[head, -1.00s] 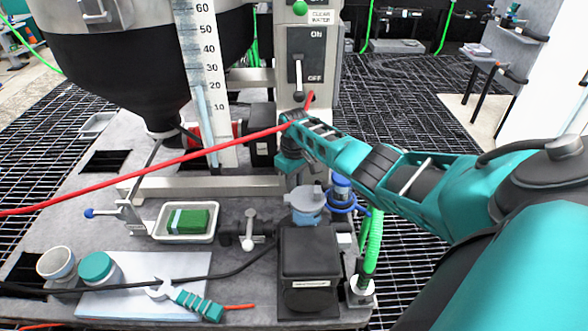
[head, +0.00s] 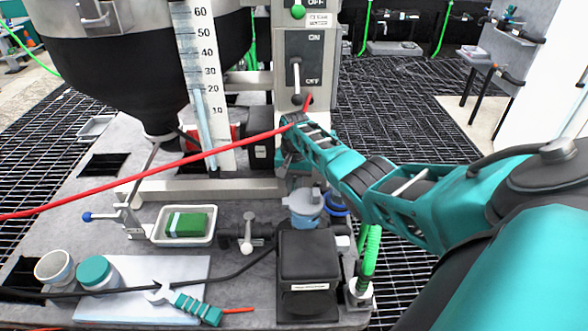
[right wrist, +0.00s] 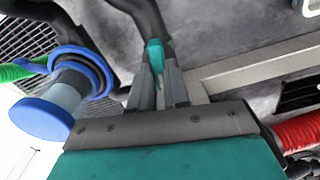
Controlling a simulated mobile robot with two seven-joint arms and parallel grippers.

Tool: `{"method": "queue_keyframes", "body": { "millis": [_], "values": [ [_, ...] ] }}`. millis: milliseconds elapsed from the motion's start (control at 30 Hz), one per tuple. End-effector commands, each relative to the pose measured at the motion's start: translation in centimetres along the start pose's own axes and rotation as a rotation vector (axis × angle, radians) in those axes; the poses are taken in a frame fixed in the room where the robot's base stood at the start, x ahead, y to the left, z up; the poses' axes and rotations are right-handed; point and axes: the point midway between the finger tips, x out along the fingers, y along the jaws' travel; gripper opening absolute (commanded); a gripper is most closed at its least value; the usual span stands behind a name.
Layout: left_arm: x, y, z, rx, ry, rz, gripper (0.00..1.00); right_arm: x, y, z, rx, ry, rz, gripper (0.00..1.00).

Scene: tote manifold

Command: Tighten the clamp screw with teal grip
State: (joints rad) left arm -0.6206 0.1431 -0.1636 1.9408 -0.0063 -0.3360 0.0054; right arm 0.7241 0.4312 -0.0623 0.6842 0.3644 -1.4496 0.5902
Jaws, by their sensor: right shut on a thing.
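In the right wrist view, my right gripper (right wrist: 157,88) is shut on a small teal grip (right wrist: 154,54), which fits the clamp screw. Dark curved parts rise beside the grip, and the rest of the screw is hidden. In the head view, my right arm reaches in from the right, and its wrist is in front of the grey post, below the on/off switch. The fingertips and the held grip are hidden there. My left gripper is not in view.
A red hose (head: 160,168) crosses near my right wrist. A blue-flanged fitting (right wrist: 62,100) is close left of the gripper. A black box (head: 308,262) stands in front.

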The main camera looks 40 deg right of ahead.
Motion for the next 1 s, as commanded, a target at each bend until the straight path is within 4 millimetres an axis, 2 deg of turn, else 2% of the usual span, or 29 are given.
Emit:
{"method": "queue_keyframes", "body": {
  "millis": [1000],
  "values": [
    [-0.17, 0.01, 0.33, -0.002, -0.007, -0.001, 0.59, -0.14, 0.44, 0.16, 0.964, 0.001, -0.004, 0.00]
  ]
}}
